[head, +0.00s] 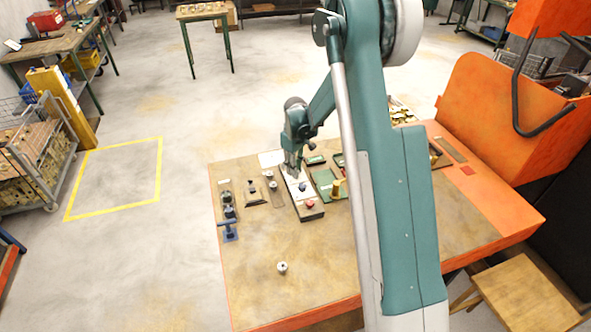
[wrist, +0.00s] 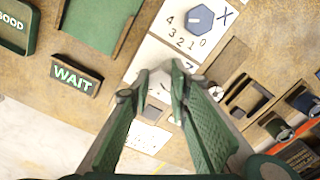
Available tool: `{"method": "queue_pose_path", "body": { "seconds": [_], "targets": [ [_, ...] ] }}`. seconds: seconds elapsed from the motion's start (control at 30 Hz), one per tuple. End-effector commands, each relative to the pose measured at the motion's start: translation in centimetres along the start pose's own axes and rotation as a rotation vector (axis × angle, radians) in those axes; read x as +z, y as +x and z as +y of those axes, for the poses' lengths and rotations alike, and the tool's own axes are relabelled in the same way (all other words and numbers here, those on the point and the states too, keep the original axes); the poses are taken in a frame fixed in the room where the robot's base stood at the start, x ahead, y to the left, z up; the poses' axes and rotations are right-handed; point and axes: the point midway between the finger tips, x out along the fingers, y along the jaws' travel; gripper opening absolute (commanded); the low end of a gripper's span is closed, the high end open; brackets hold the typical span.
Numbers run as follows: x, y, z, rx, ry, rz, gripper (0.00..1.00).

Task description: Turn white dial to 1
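A white panel (wrist: 150,58) lies on the table and also shows in the head view (head: 293,184). It carries a blue-grey dial (wrist: 200,19) marked X, with the numbers 4 to 0 around it. My gripper (wrist: 159,72) points down over the panel, beyond that dial's numbers. Its fingertips are a little apart, with a whitish piece (wrist: 160,90) between them that looks like the white dial. Its pointer and most of its scale are hidden by the fingers. I cannot tell if the fingers press on it. In the head view my gripper (head: 292,170) is at the panel's far end.
A WAIT plate (wrist: 76,75) and a green tray (wrist: 104,22) lie left of the panel in the wrist view. Dark-framed switches (wrist: 275,126) sit to the right. In the head view a red knob (head: 310,203) is on the near end, and the table front (head: 330,260) is mostly clear.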

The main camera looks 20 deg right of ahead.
Motion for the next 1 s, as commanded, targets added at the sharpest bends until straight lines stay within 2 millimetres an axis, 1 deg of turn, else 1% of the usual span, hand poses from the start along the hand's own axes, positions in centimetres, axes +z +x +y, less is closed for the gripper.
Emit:
{"method": "queue_pose_path", "body": {
  "seconds": [0.27, 0.47, 0.67, 1.0],
  "targets": [
    [0.01, 0.02, -0.04, 0.0, 0.008, 0.0, 0.07],
    [0.03, 0.14, -0.04, -0.001, 0.059, 0.0, 0.07],
    [0.01, 0.24, -0.02, -0.001, 0.165, 0.0, 0.07],
    [0.04, 0.21, -0.02, 0.0, 0.397, 0.0, 0.07]
  ]
}}
